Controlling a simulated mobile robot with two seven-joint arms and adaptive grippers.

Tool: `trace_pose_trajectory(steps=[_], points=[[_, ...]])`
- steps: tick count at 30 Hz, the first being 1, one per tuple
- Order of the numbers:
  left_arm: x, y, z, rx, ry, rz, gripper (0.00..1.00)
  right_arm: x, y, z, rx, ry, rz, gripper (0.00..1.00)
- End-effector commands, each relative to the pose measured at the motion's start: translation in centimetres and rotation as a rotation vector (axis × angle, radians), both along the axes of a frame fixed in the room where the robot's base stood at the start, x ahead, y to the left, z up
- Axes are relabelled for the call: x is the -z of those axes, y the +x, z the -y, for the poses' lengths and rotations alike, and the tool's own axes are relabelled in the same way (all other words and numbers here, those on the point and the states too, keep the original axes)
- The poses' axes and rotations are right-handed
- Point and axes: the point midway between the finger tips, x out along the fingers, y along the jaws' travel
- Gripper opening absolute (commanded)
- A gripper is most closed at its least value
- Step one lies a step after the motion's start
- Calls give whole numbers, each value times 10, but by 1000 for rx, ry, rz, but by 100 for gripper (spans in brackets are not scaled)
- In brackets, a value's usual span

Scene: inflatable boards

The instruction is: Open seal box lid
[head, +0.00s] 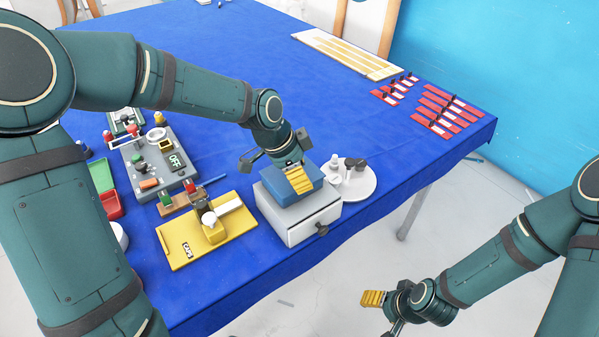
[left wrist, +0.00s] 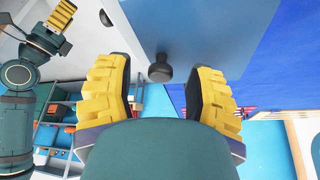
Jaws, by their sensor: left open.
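A light grey box (head: 289,233) stands near the table's front edge, with a dark knob (head: 322,230) on its front. A blue block-like part (head: 312,173), perhaps the lid, sits on top. My left gripper (head: 298,180) is at the blue part, its yellow finger pad overlapping it in the head view. In the left wrist view its fingers (left wrist: 160,95) are apart with nothing between them. A blue surface (left wrist: 200,35) and a dark knob (left wrist: 160,70) lie beyond them. Contact cannot be told. My right gripper (head: 375,300) hangs off the table, its opening unclear.
A white round stand (head: 362,190) is close to the box's right. A yellow board (head: 180,244) and a grey panel (head: 157,170) with switches lie to its left. Several red pieces (head: 440,108) and a white tray (head: 345,54) are farther back. The central blue cloth (head: 230,65) is clear.

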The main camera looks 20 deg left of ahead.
Motion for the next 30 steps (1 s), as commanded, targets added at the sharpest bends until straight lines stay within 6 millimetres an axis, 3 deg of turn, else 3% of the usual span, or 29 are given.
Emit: trace_pose_trajectory(steps=[3,6,8,30], points=[[0,0,0,0,0,0,53,0,0,0,0,0,0,64],[0,0,0,0,0,0,18,0,0,0,0,0,0,64],[0,0,0,0,0,0,0,0,0,0,0,0,1,64],[-4,1,-1,-1,-33,-26,0,-8,3,1,5,-2,7,64]])
